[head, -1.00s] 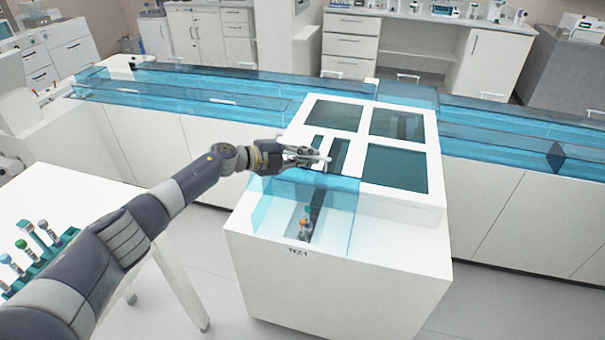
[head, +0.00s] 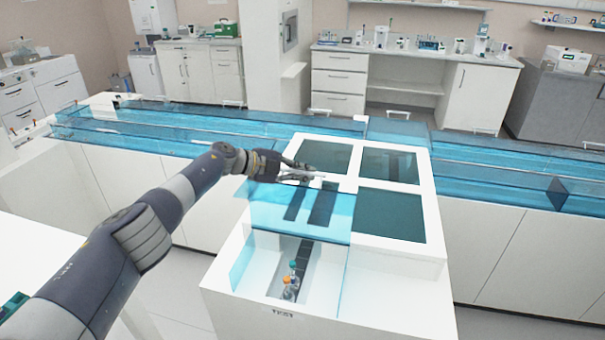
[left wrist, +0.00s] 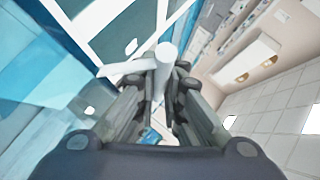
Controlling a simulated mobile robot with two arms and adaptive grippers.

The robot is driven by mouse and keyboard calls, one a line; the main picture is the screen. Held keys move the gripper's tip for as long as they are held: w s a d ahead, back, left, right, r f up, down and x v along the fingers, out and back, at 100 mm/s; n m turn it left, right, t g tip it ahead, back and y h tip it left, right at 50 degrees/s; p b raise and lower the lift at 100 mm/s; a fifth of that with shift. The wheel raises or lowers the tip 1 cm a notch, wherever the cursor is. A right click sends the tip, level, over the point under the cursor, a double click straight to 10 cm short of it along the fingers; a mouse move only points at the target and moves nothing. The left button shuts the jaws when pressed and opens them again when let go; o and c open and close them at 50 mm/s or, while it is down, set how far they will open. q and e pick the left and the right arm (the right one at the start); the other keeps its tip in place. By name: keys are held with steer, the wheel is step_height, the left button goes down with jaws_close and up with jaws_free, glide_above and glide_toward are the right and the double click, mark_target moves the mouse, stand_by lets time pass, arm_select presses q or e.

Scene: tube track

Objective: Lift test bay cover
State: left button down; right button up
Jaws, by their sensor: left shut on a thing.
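The test bay cover (head: 300,222) is a translucent blue panel at the front left of the white test unit. It is raised and tilted, and the bay below it is open at the front. My left gripper (head: 306,177) is shut on the cover's white handle (left wrist: 165,58) at the panel's upper edge. The handle lies between the fingers in the left wrist view. Tubes with orange and teal caps (head: 290,284) stand in the bay (head: 262,250), above the "TEST" label. My right gripper is not in view.
Dark windows (head: 392,213) in a white frame lie right of the cover. Blue-covered tracks (head: 500,170) run left and right behind the unit. A white table (head: 35,262) stands at the lower left. Benches with lab equipment line the back wall.

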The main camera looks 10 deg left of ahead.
arm_select(q)
steer(key=shift+w+r, duration=0.1)
steer(key=shift+w, duration=0.1)
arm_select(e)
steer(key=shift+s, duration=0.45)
arm_select(q)
steer(key=c, duration=2)
jaws_free()
steer(key=shift+o, duration=0.2)
steer(key=shift+s+d, duration=0.1)
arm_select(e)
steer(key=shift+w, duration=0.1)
arm_select(q)
steer(key=shift+a, duration=0.2)
step_height(320, 180, up, 5)
glide_above(266, 188)
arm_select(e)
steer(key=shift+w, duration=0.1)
